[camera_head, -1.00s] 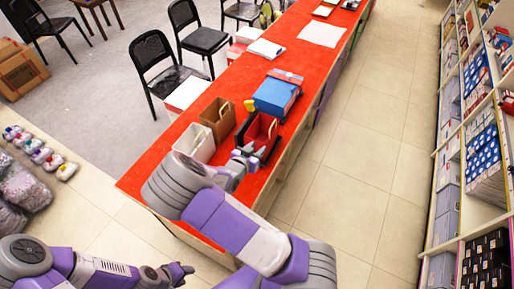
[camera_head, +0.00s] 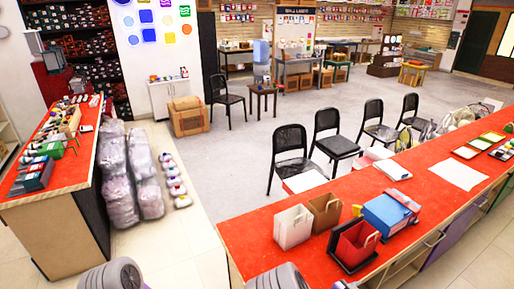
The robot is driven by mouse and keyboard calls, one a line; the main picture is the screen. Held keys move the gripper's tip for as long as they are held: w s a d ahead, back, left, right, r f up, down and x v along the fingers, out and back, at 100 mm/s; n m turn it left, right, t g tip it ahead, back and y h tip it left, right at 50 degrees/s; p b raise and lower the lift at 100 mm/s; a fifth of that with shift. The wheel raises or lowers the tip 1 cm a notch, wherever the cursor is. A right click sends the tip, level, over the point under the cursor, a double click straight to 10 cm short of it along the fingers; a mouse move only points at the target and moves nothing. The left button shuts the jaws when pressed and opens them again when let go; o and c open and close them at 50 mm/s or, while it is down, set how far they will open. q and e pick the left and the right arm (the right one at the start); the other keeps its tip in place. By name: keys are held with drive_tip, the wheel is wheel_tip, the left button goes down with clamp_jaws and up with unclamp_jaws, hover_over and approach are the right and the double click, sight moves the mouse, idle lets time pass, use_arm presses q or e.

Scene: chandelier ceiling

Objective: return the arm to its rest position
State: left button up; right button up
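My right arm shows only as a rounded grey and purple joint at the bottom centre, and a small grey part shows at the bottom edge right of it; I cannot tell whether that part is the gripper's finger. My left arm shows only as a rounded joint at the bottom left. Neither gripper can be made out clearly. On the red counter (camera_head: 315,262) stand a red bag (camera_head: 352,243) in a dark tray, a blue box (camera_head: 387,214), a brown bag (camera_head: 325,212) and a white bag (camera_head: 293,227), all upright and apart from my arms.
Black chairs (camera_head: 291,147) stand behind the counter. A second red-topped counter (camera_head: 62,178) stands at the left, with wrapped bundles (camera_head: 145,180) on the floor beside it. Tiled floor (camera_head: 195,245) is open between the counters. A cardboard box (camera_head: 188,117) stands further back.

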drive_tip(key=s+a+f+n+g+y+b, duration=0.1)
drive_tip(key=s+a+f+n+y+b, duration=0.2)
drive_tip(key=f, duration=0.4)
drive_tip(key=s+a+f+g+y, duration=0.15)
drive_tip(key=s+f, duration=0.25)
drive_tip(key=f, duration=0.4)
drive_tip(key=s+a+f+n+g+y+b, duration=0.1)
drive_tip(key=s+a+f+n+y+b, duration=0.1)
drive_tip(key=s+a+f+y, duration=0.35)
use_arm(q)
wheel_tip(320, 180, down, 9)
drive_tip(key=b, duration=0.3)
drive_tip(key=shift+w+b, duration=0.3)
drive_tip(key=shift+b, duration=0.05)
use_arm(e)
drive_tip(key=s+a+f+n+g+y, duration=0.1)
drive_tip(key=s+a+f+n+y, duration=0.1)
drive_tip(key=a, duration=0.4)
drive_tip(key=s+a+f+n+g+y, duration=0.1)
drive_tip(key=s+a+f+n+y, duration=0.1)
drive_tip(key=a, duration=0.5)
drive_tip(key=shift+s+f+n+y, duration=0.4)
drive_tip(key=shift+s+f+y, duration=0.25)
drive_tip(key=shift+s+y, duration=0.4)
use_arm(q)
drive_tip(key=shift+a, duration=0.1)
